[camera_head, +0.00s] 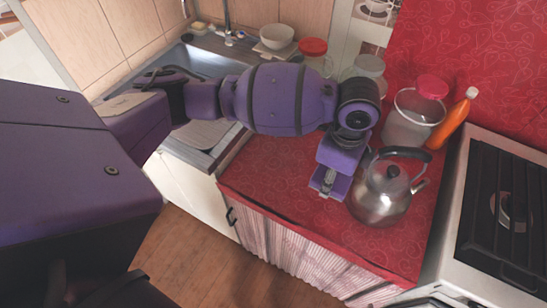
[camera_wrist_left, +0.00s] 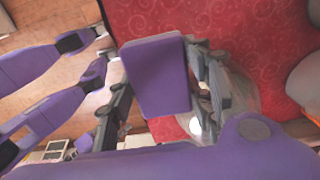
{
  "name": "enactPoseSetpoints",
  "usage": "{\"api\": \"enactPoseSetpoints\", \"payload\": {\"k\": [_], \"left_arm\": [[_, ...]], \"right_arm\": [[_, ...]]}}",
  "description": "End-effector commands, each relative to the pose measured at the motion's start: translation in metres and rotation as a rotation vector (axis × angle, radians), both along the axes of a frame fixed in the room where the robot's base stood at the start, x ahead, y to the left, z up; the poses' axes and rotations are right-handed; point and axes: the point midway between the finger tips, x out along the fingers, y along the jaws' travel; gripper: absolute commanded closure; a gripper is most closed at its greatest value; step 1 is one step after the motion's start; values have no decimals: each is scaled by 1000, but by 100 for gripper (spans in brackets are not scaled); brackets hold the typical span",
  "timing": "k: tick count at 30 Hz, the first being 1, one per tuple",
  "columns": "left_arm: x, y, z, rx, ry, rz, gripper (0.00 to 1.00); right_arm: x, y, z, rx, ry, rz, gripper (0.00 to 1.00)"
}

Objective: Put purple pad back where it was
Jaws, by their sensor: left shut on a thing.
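The purple pad (camera_wrist_left: 157,75) is a flat block with rounded corners, seen between the two dark fingers of my left gripper (camera_wrist_left: 162,90) in the left wrist view. The gripper is shut on it. In the head view my left gripper (camera_head: 329,181) points down over the red counter, just left of the steel kettle (camera_head: 380,190). The pad is hard to separate there from the purple gripper parts. I cannot tell whether the pad touches the counter. My right gripper is not in view.
The red patterned counter (camera_head: 290,200) is clear left of the gripper. A glass jar (camera_head: 408,122) with a red lid and an orange bottle (camera_head: 452,119) stand behind the kettle. A stove (camera_head: 505,210) is at the right. The sink and a white bowl (camera_head: 276,36) are at the back left.

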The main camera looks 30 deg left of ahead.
Motion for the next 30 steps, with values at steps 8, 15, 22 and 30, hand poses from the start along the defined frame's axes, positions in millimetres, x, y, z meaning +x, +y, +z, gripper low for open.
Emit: {"api": "enactPoseSetpoints", "payload": {"k": [8,15,22,30], "left_arm": [[35,56,-40,1,5,7,81],[50,77,-70,0,1,4,81],[56,87,-82,1,1,4,81],[56,87,-113,0,-1,2,81]], "right_arm": [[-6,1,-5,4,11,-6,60],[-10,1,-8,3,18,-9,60],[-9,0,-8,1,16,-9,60],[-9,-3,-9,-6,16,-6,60]]}}
